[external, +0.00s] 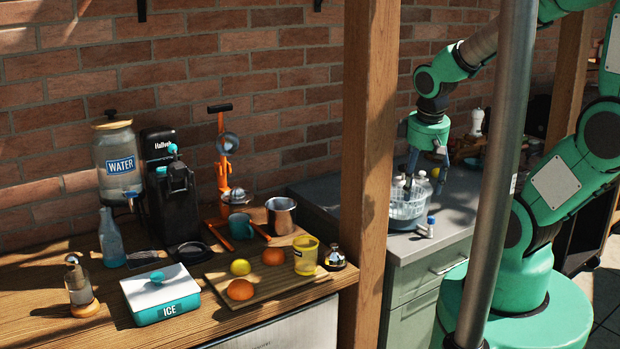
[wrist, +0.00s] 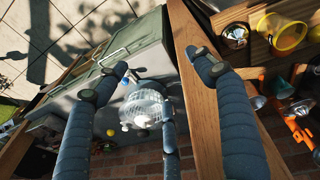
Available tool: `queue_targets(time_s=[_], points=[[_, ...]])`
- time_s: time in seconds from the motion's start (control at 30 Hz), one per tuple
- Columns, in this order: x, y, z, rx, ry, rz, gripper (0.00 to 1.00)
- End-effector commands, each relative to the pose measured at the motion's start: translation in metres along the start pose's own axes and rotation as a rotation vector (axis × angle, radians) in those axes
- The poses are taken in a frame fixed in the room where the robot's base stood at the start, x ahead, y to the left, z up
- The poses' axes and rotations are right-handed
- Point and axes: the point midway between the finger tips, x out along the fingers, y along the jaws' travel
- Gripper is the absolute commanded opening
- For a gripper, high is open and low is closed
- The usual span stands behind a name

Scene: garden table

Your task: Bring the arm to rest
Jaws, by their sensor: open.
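My arm is green with dark joints and reaches over the grey counter from the right in the external view. My gripper (external: 427,166) points down above a clear basket (external: 404,211) that holds small white-capped bottles. Its dark fingers are spread, with nothing seen between them. In the wrist view the fingers of my gripper (wrist: 150,72) stand apart, and the basket (wrist: 146,104) shows beyond them. How far the fingertips are above the basket's contents is hard to tell.
A wooden post (external: 367,150) and a metal pole (external: 497,170) stand near the arm. A small blue-capped bottle (external: 428,228) is beside the basket. The wooden counter at left holds a water dispenser (external: 118,165), ice box (external: 160,295), yellow cup (external: 306,257) and fruit on a board.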

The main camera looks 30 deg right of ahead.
Motion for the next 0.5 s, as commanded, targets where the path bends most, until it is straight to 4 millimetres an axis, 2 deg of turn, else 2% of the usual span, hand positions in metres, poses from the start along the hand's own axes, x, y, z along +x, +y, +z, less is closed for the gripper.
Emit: queue_targets(time_s=[0.13, 0.3, 0.4, 0.5], points=[[-0.047, 0.000, -0.013, 0.095, 0.109, -0.005, 0.69], [-0.104, -0.004, -0.015, 0.202, 0.227, -0.029, 0.69], [-0.127, -0.007, -0.014, 0.244, 0.275, -0.044, 0.69], [-0.141, -0.010, -0.011, 0.267, 0.302, -0.055, 0.69]])
